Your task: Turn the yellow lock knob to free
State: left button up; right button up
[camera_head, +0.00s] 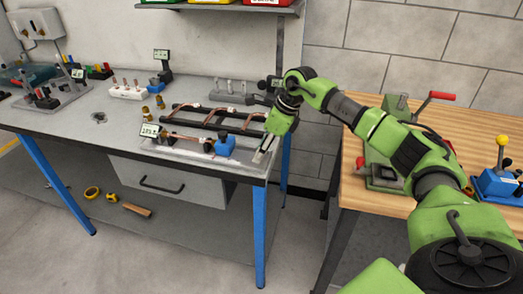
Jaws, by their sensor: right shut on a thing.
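A yellow ball knob (503,140) stands upright on a short stem above a blue device (497,182), on the wooden bench at the far right; I take it for the lock knob. My right gripper (262,155) points down at the right front corner of the grey table, well to the left of that knob. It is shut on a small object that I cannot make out. A blue block (225,145) sits just left of it on the clear tray. My left gripper is not in view.
Copper tubes (190,138) lie on a dark rack on the grey table (60,115). A green machine with a red handle (441,95) stands on the wooden bench (350,190), partly behind my right arm. A gap separates the bench from the table.

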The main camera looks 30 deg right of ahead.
jog(key=shift+r, duration=0.1)
jog(key=o, duration=1.1)
jog(key=v, duration=1.2)
